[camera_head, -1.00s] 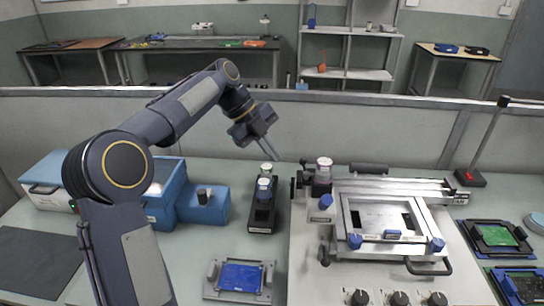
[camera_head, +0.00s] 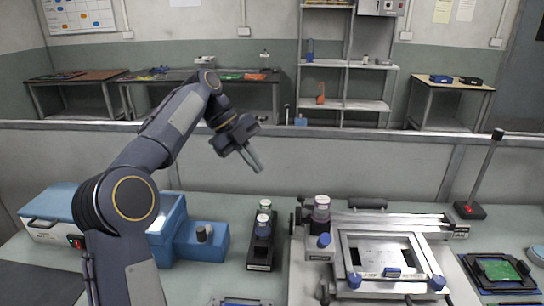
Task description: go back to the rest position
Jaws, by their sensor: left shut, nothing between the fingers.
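My left gripper (camera_head: 254,163) is in the head view, left of the middle, raised in front of the grey partition. Its two fingers are together and hold nothing. It hangs above and behind a black holder (camera_head: 261,250) with small bottles in it and touches nothing. My left arm comes up from the lower left and bends over toward the gripper. My right gripper is not in the picture.
A blue machine (camera_head: 205,243) stands on the bench at left. A stencil printer frame (camera_head: 388,268) stands right of the middle, and a green circuit board (camera_head: 500,270) lies in a black tray at right. The grey partition (camera_head: 330,165) runs behind the bench.

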